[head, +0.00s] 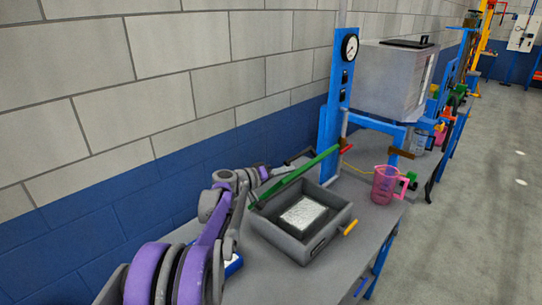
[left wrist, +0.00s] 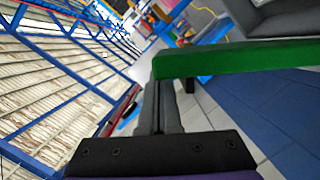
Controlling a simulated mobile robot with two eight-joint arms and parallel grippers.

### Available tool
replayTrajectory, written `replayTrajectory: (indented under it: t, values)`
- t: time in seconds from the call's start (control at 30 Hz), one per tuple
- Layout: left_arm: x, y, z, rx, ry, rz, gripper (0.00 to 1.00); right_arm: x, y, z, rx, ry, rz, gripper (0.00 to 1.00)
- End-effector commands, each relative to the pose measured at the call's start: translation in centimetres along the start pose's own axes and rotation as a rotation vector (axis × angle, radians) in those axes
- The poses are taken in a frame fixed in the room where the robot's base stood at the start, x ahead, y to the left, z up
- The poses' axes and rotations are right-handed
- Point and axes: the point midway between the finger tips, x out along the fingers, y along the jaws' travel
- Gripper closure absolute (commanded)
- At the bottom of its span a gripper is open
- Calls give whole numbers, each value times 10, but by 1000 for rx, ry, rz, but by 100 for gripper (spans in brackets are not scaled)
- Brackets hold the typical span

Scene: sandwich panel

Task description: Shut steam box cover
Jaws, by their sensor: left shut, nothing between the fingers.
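The grey steam box (head: 335,226) stands open on the bench, with a silvery, foil-like block (head: 303,213) inside. Its cover, seen nearly edge-on as a green bar (head: 297,178), stands raised at the box's back side. My left gripper (head: 282,169) is behind the green bar, on the wall side, partly hidden by it. In the left wrist view, the shut, empty fingers (left wrist: 165,100) point at the green bar (left wrist: 235,60), which crosses close in front of them. I cannot tell whether they touch. My right gripper is not in view.
A blue post with a gauge (head: 349,47) and a large grey metal tank (head: 392,80) stand beyond the box. A pink jug (head: 385,185) stands right of it. An orange handle (head: 350,228) sits at the box's right side. The block wall runs close behind the bench.

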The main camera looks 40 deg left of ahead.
Motion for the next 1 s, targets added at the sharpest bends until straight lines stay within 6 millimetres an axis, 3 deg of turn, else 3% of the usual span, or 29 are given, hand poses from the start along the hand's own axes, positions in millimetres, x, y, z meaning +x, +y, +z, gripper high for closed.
replayTrajectory:
  t: [0.27, 0.6, 0.8, 1.0]
  values:
    - [19, 1, 75, 254, -4, -61, 100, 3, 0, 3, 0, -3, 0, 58]
    - [39, -26, 157, 558, -4, -139, 100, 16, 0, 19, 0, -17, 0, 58]
    - [48, -47, 192, 705, -3, -176, 100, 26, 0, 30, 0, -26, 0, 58]
    - [53, -64, 213, 763, -2, -191, 100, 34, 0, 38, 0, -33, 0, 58]
